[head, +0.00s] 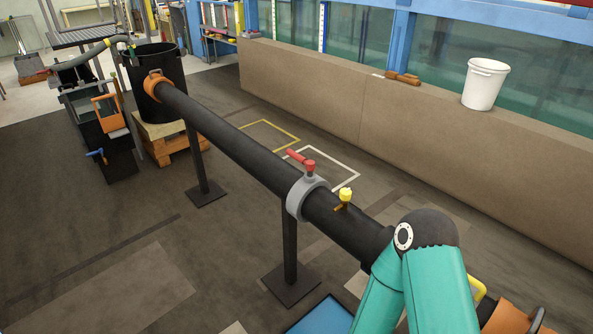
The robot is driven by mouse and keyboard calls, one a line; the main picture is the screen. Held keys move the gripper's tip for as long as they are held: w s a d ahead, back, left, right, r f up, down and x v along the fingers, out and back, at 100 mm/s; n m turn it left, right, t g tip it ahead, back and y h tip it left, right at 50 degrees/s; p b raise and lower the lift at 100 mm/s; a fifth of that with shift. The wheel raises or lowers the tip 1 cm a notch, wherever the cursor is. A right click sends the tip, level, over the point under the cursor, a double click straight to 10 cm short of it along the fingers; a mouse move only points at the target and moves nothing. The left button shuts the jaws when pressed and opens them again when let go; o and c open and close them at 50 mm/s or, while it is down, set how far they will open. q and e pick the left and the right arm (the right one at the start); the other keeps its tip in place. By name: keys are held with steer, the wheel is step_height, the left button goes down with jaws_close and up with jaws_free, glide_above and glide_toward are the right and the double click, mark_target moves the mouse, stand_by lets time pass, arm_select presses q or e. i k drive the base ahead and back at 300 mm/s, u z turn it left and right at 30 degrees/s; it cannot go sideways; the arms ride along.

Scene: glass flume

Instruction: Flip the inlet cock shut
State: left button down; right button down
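A red lever (301,160) sits on top of a grey collar (306,198) around the long black pipe (237,149). The lever lies roughly in line with the pipe, its free end toward the far left. Just nearer on the pipe is a small brass fitting with a yellow knob (345,195). A yellow bent handle (480,288) shows at the lower right, partly behind a bent teal arm of mine. No label tells which of these is the inlet cock. Neither gripper shows in the head view.
The pipe runs from a black tub (158,72) on a wooden pallet to an orange part (507,318) at the lower right. Posts hold it up. A low brown wall (400,130) carries a white bucket (485,84).

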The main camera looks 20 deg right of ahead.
mark_target(309, 164)
steer(key=k, duration=1)
steer(key=u, duration=0.45)
steer(key=i, duration=2.1)
steer(key=z, duration=0.45)
